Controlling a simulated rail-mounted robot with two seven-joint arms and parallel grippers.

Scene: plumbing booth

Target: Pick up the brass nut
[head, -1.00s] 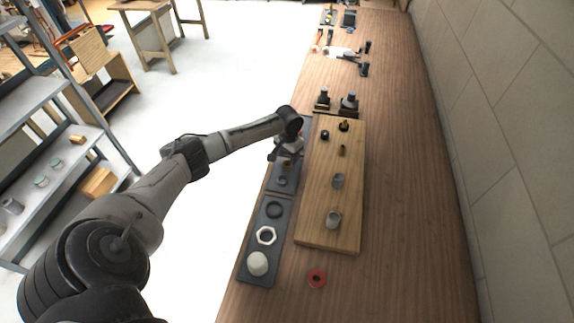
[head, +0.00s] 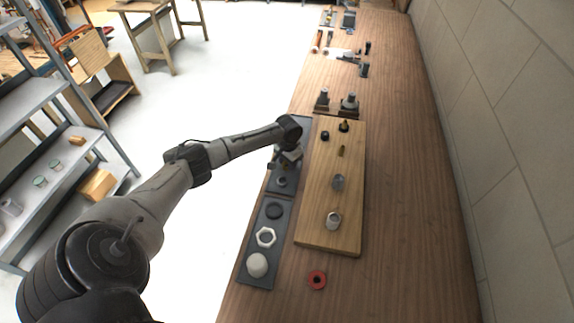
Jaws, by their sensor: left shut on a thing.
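My left gripper (head: 286,162) is over the dark grey tray strip (head: 273,187) on the bench. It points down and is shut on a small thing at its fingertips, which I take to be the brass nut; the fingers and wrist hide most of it. Just below it in the picture, a grey round part (head: 281,181) lies on the strip. My right gripper is not in view.
A wooden board (head: 320,210) with small brass, black and grey fittings lies right of the strip. A white hex ring (head: 265,237), a dark ring (head: 274,211) and a white dome (head: 257,265) lie nearer. A red ring (head: 317,280) lies on the bench. The bench's right side is clear.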

